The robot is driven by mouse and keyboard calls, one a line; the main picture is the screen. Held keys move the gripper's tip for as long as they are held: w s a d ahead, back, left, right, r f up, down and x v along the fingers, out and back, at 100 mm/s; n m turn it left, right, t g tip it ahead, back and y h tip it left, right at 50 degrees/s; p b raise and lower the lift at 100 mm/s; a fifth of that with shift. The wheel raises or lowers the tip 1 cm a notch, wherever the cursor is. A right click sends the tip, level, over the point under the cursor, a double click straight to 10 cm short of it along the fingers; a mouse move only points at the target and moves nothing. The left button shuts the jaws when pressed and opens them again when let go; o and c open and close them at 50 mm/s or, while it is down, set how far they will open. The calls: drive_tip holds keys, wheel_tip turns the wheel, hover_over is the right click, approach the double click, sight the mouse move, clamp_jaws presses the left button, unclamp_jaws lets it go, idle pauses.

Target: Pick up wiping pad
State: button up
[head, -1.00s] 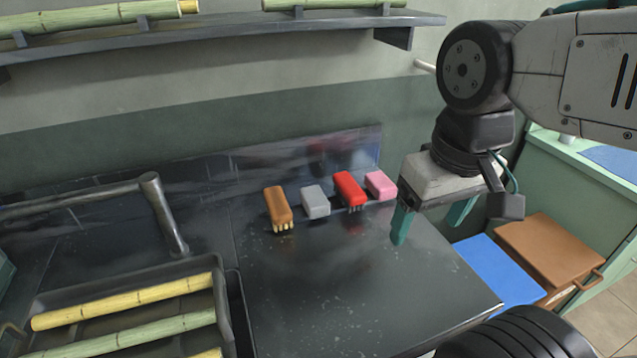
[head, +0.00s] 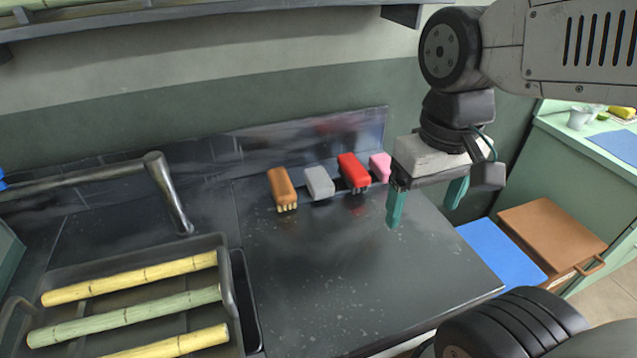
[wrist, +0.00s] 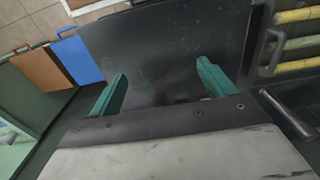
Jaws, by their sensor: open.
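Four-sided blocks and brushes stand in a row on the dark counter. A plain grey block (head: 319,182) and a plain pink block (head: 379,166) have no bristles showing; I cannot tell which is the wiping pad. My gripper (head: 424,214) hangs to the right of the row, teal fingers pointing down, open and empty.
A brown brush (head: 281,187) and a red brush (head: 353,171) flank the grey block. A faucet (head: 168,192) and a tray rim (head: 236,300) with cane stalks are at left. Blue (head: 499,254) and brown (head: 551,235) boards lie at right. The front counter is clear.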

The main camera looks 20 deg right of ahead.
drive_tip(key=w+f+g, duration=0.2)
drive_tip(key=w+f, duration=0.3)
drive_tip(key=w, duration=0.8)
drive_tip(key=t, duration=0.3)
hover_over(318, 177)
drive_tip(key=s, duration=0.1)
drive_tip(key=f, duration=1.1)
drive_tip(key=shift+s+d, duration=0.2)
drive_tip(key=shift+d, duration=0.1)
drive_tip(key=shift+t, duration=0.3)
drive_tip(key=f, duration=0.2)
drive_tip(key=w+f, duration=0.1)
drive_tip(key=f, duration=0.4)
drive_tip(key=shift+w+a+f, duration=0.25)
drive_tip(key=shift+c, duration=0.3)
drive_tip(key=c, duration=1.1)
drive_tip(key=shift+r, duration=0.1)
